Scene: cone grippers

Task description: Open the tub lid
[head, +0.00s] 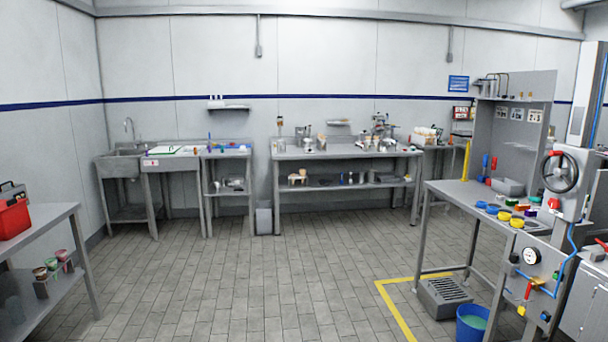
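I cannot make out for certain which thing is the tub with the lid. A low, wide white piece with green edging (178,151) lies on the metal counter right of the sink, too far off to tell whether it is a lidded tub. Small coloured round containers (504,215) stand on the metal table at the right; any lids on them are too small to tell. Several small cups (52,263) stand on the lower shelf at the left. Neither of my grippers is in view.
The tiled floor (250,290) in the middle is clear. A metal bench (345,153) with utensils stands at the back wall. A red box (13,217) sits on the left table. A blue bucket (471,322) and grated box (443,297) stand on the floor at right.

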